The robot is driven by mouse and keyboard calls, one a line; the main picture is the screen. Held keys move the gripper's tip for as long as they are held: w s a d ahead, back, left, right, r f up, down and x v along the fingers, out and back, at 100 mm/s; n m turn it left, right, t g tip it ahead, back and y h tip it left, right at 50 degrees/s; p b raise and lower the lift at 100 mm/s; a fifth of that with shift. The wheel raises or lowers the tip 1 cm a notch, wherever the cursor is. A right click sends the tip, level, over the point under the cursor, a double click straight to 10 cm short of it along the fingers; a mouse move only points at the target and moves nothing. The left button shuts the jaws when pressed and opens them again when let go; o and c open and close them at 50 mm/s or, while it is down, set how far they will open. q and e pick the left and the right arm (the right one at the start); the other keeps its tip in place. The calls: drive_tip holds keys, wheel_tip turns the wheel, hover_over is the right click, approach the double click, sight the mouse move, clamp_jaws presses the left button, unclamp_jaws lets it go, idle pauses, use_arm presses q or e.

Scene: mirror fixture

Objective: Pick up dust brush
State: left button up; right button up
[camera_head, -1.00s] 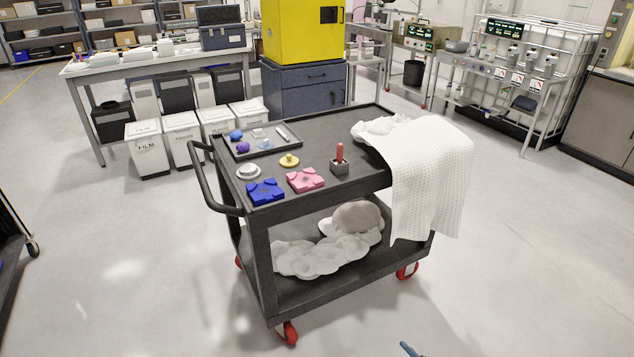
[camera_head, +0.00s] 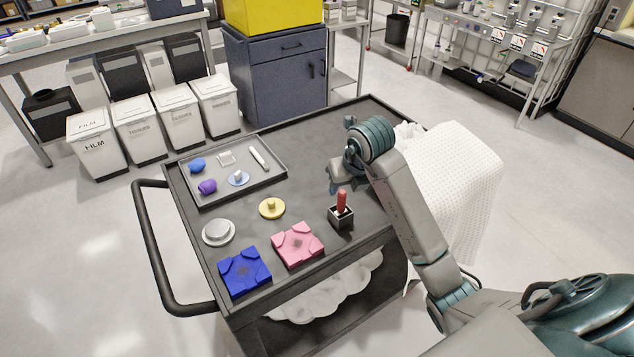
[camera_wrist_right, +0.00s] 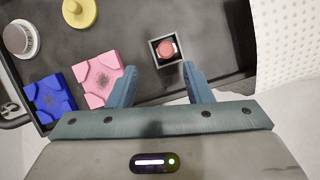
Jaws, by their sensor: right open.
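The dust brush appears to be the red-handled tool (camera_head: 342,200) standing upright in a small dark square holder (camera_head: 341,217) on the cart's top. Any bristles are hidden inside the holder. The right wrist view shows the red handle end-on (camera_wrist_right: 166,48) inside the holder's rim (camera_wrist_right: 153,50). My right gripper (camera_head: 346,187) is over the cart top, just behind the holder in the head view. In the right wrist view its two blue fingers (camera_wrist_right: 160,84) are apart and empty, with the holder just beyond their tips. My left gripper is out of view.
A pink block (camera_head: 297,244), a blue block (camera_head: 244,271), a yellow knobbed disc (camera_head: 271,208) and a round white piece (camera_head: 218,232) sit left of the holder. A grey tray (camera_head: 214,197) holds small parts. White cloth (camera_head: 462,165) drapes the cart's right side.

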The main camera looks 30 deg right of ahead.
sight(343, 193)
drive_tip(key=b+x, duration=0.3)
drive_tip(key=b, duration=0.2)
drive_tip(key=shift+s+d+f, duration=0.1)
drive_tip(key=shift+d, duration=0.1)
drive_tip(key=shift+w+d+f+b, duration=0.15)
drive_tip(key=shift+w+f+b, duration=0.25)
drive_tip(key=shift+f, duration=0.15)
drive_tip(key=shift+p+x, duration=0.75)
drive_tip(key=shift+x, duration=1.35)
drive_tip(key=shift+w+d+f, duration=0.2)
drive_tip(key=shift+f, duration=0.05)
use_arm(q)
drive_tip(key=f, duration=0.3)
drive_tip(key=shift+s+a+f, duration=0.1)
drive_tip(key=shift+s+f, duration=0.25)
use_arm(e)
clamp_jaws()
